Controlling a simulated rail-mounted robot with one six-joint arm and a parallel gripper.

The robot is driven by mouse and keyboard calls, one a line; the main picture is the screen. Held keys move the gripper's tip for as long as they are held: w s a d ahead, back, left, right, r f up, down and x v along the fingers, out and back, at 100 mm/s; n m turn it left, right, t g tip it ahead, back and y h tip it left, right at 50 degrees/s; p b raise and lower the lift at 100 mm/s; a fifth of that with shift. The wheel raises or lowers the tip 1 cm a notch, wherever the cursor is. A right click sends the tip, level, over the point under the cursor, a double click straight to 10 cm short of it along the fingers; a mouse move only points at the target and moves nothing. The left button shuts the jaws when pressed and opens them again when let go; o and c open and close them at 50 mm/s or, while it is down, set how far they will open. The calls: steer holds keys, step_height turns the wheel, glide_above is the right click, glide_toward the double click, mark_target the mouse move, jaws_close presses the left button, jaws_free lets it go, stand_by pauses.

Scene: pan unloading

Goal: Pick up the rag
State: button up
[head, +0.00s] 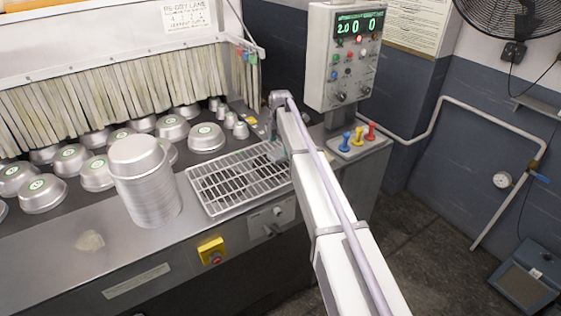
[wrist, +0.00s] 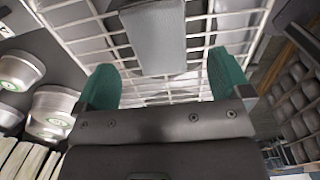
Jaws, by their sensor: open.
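The rag does not show in the wrist view.
Several upturned pans lie behind on the dark belt, before the strip curtain (head: 120,90). A control box (head: 343,60) stands right of the rack.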

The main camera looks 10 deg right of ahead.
mark_target(280, 152)
step_height(280, 152, down, 6)
steer(key=b, duration=0.5)
steer(key=shift+w+r, duration=0.1)
steer(key=shift+r, duration=0.4)
steer(key=c, duration=1)
